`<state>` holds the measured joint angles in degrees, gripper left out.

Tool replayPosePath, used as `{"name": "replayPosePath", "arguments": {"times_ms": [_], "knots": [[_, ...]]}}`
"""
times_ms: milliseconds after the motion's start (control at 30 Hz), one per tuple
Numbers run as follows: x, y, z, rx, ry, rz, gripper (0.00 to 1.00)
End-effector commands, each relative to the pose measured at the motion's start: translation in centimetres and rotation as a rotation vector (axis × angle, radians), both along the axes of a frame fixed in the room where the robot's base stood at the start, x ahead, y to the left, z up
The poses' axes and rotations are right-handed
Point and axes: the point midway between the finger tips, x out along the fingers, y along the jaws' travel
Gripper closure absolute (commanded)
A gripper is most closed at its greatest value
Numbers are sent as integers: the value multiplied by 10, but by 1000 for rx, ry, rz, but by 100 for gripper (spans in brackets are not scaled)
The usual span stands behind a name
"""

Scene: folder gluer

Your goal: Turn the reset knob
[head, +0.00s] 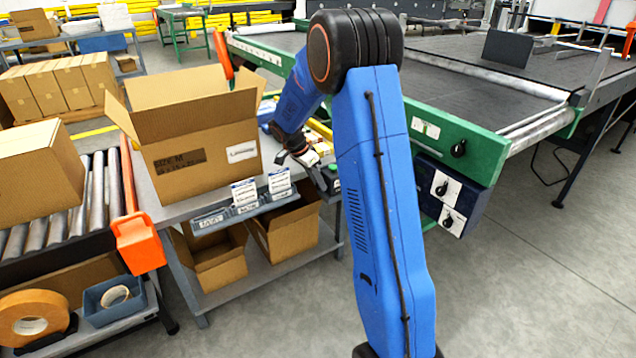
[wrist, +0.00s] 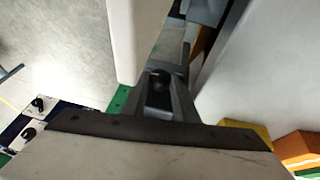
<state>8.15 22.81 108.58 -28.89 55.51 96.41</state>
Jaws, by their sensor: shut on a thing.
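Three black knobs show on the machine at right in the head view. One knob (head: 458,148) is on the green side beam. An upper knob (head: 441,188) and a lower knob (head: 447,221) sit on white plates on the dark blue box. Two plate-mounted knobs show at the left of the wrist view (wrist: 38,103). Which is the reset knob I cannot read. My gripper (head: 326,177) is by the table's right edge, left of those knobs, partly hidden by my arm. It is shut on a dark thing (wrist: 160,80) I cannot identify.
An open carton (head: 200,155) stands on the grey table, with label cards (head: 244,192) along its front edge. A roller conveyor (head: 72,200) with orange end caps is at left. The green-framed belt machine (head: 455,85) fills the back right. The floor (head: 560,270) at right is clear.

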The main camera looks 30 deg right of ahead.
Motion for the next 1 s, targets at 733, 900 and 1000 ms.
{"name": "replayPosePath", "arguments": {"times_ms": [733,900,1000], "knots": [[3,6,16,0,-4,-1,67],[6,17,40,-1,-4,1,67],[7,22,53,-1,-3,1,67]]}}
